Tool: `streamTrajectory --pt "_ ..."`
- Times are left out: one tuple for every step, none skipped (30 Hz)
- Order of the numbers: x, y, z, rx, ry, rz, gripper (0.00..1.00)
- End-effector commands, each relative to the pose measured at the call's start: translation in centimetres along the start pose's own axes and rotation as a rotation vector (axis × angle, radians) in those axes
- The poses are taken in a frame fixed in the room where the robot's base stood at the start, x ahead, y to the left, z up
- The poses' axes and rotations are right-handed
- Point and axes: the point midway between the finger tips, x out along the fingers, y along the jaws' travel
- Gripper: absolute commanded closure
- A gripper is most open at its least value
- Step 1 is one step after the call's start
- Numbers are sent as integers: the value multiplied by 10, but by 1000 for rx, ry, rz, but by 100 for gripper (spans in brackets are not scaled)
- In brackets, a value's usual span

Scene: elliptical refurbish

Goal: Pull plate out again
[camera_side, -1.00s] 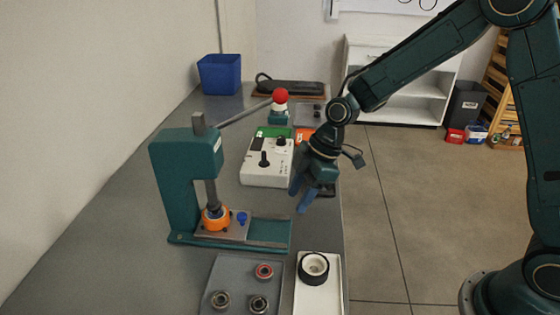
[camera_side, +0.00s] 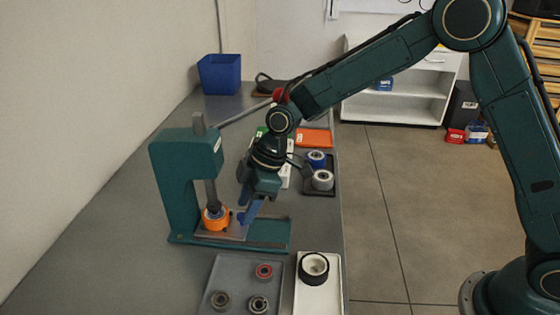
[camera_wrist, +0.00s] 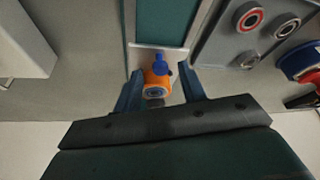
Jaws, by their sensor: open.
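The plate (camera_side: 236,234) is a grey slide on the green base of the press (camera_side: 172,185). It carries an orange ring-shaped part (camera_side: 214,221) under the press ram (camera_side: 211,192); I cannot tell whether the ram touches it. A blue knob (camera_wrist: 159,63) stands on the plate beside the orange part (camera_wrist: 157,84), and the plate's pale edge (camera_wrist: 174,54) shows behind it. My gripper (camera_side: 246,214) is open, with its blue fingers low at the knob end of the plate. In the wrist view the fingers (camera_wrist: 161,72) stand either side of the knob, apart from it.
A grey tray (camera_side: 225,268) with several bearings and a white tray (camera_side: 318,296) with a black-rimmed ring (camera_side: 314,267) lie in front of the press. A dark tray (camera_side: 320,192) with two rolls is behind to the right. The table left of the press is clear.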

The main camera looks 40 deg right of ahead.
Motion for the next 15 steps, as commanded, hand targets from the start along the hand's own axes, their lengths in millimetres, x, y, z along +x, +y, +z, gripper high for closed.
streamTrajectory --pt "2 -1 -4 -2 -1 -1 59" --pt "5 -1 -4 -1 -2 -2 59" --pt "8 -1 -3 0 -2 -2 59" --pt "9 0 -3 0 -1 -1 59" --pt "10 0 -3 0 -1 -1 59" --pt "12 0 -3 0 -1 0 59" --pt "12 0 -3 0 -1 0 59" --pt "13 0 -3 0 -1 0 59" --pt "13 0 -3 0 -1 0 59" --pt "14 0 -3 0 -1 0 59" --pt "14 0 -3 0 -1 0 59" --pt "14 0 -3 0 -1 0 59" --pt "14 0 -3 0 -1 0 59" --pt "14 0 -3 0 -1 0 59" --pt "14 0 -3 0 -1 0 59"
